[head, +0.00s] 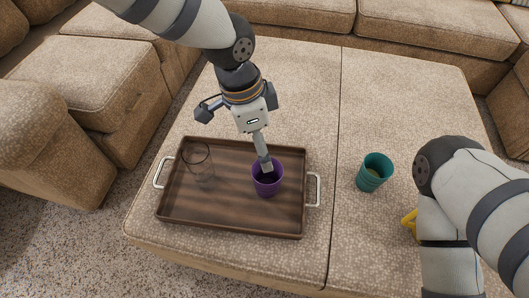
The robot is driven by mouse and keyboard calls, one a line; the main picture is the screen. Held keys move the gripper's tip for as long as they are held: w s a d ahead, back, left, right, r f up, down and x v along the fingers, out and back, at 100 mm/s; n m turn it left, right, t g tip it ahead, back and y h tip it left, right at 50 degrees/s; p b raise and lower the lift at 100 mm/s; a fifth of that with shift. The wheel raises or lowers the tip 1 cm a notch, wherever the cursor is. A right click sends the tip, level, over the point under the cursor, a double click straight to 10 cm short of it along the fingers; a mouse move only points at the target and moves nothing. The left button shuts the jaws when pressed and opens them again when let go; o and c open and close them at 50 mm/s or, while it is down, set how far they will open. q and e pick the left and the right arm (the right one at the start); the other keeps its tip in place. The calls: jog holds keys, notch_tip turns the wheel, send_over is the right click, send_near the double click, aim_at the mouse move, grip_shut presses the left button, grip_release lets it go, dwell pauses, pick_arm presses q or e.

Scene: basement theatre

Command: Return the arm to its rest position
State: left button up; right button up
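My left arm comes in from the top left, with its gripper (262,150) over the wooden tray. A grey finger points down to the purple cup (268,186), and its tip overlaps the cup's mouth. I cannot tell whether it touches the cup or whether the gripper is open or shut. The purple cup stands upright in the right half of the tray. My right arm (455,215) is bent at the right edge, over the ottoman's right side. Its gripper is out of the picture.
The dark wooden tray (225,217) with metal handles lies on the beige ottoman (300,75). A clear glass (200,165) stands in its left part. A teal cup (374,172) stands right of the tray. A yellow object (409,223) is partly hidden behind my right arm. Sofas surround the ottoman.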

pick_arm(q)
jog(key=shift+r, duration=0.45)
